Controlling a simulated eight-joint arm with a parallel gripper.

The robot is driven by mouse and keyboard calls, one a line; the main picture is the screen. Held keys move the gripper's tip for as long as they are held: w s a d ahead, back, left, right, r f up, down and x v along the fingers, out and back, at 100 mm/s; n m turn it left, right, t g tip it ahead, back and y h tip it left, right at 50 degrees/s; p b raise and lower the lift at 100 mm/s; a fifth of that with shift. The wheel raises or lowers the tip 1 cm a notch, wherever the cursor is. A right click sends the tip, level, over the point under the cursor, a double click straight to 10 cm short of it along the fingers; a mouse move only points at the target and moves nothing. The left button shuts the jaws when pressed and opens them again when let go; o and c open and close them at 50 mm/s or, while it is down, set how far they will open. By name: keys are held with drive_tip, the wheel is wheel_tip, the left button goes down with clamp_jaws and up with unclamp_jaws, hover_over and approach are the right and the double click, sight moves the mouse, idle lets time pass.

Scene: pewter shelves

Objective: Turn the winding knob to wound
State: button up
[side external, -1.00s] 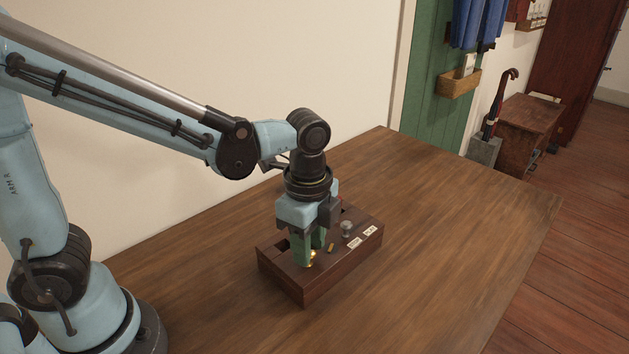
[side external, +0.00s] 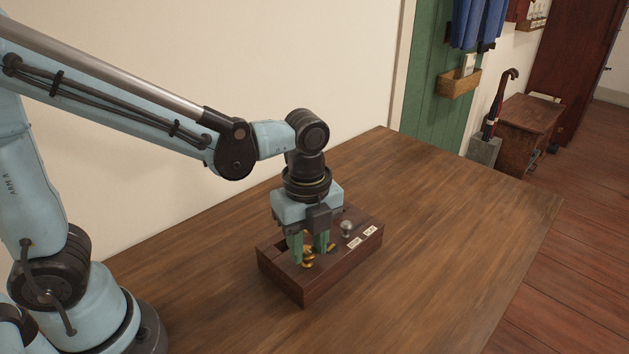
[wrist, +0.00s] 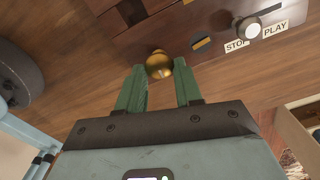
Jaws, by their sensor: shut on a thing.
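The winding knob is a brass knob (wrist: 159,64) on the top of a dark wooden box (side external: 335,278). My gripper (wrist: 160,72) points down over the box with its green fingers on either side of the knob, shut on it. In the side external view my gripper (side external: 314,252) stands over the near-left part of the box top, and its fingers partly hide the brass knob (side external: 308,263). A small yellow and dark mark (wrist: 201,42) lies beside the knob. I cannot read any wound label.
A silver knob (side external: 347,228) stands on the box top near white STOP and PLAY labels (wrist: 275,29). The wooden table (side external: 440,225) around the box is clear. A pale wall (side external: 220,80) rises behind the table.

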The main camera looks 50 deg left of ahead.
sight(308, 251)
drive_tip(key=o, duration=1)
drive_tip(key=shift+o, duration=0.2)
drive_tip(key=shift+r, duration=0.1)
wheel_tip(308, 251, up, 12)
idle(0.4)
drive_tip(key=s+a+f+n+t, duration=0.1)
drive_tip(key=a+f+n+t, duration=0.2)
drive_tip(key=n, duration=0.7)
drive_tip(key=s+a+f+n+t, duration=0.1)
drive_tip(key=a+f+n+t, duration=0.2)
drive_tip(key=a+n, duration=0.4)
drive_tip(key=n+t, duration=0.1)
drive_tip(key=n, duration=0.3)
drive_tip(key=shift+a+f, duration=0.2)
drive_tip(key=shift+f, duration=0.05)
